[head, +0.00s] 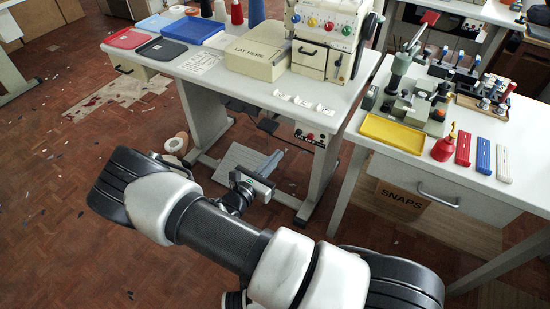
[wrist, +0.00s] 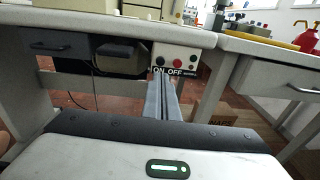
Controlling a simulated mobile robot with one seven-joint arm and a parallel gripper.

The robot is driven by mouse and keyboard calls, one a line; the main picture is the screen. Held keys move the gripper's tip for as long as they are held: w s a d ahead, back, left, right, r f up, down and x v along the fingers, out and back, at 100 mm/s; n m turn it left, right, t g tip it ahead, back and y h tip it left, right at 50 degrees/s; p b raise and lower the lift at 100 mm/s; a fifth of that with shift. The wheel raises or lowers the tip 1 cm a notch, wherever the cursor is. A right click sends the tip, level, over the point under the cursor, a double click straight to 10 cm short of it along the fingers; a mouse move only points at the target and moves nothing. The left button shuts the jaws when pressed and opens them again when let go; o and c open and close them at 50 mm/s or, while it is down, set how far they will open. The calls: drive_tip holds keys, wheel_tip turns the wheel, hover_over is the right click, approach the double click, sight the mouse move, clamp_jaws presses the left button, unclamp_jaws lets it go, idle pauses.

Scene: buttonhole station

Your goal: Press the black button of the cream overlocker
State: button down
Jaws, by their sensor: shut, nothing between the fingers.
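The cream overlocker (head: 322,50) stands on the left table in the head view, with red, green, yellow and blue knobs across its front. Below the tabletop edge hangs a pale switch box (head: 311,135), also in the wrist view (wrist: 183,52). There it carries a black button (wrist: 158,61) above an ON label and a red button (wrist: 176,63) above an OFF label. My gripper (head: 272,162) is low in front of the table, apart from the box. Its fingers are together and empty in the wrist view (wrist: 162,98), pointing toward the box from below.
A treadle plate (head: 240,168) lies under the table behind my gripper. To the right, a second table (head: 395,133) holds a snap press, a yellow tray (head: 392,133) and a red bottle (head: 444,147). A SNAPS box (head: 402,199) sits beneath. Open floor lies to the left.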

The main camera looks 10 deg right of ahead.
drive_tip(key=b, duration=0.1)
approach(298, 133)
drive_tip(key=x, duration=0.5)
drive_tip(key=shift+w+f, duration=0.15)
drive_tip(key=shift+w, duration=0.05)
drive_tip(key=shift+w+d, duration=0.35)
drive_tip(key=shift+w, duration=0.05)
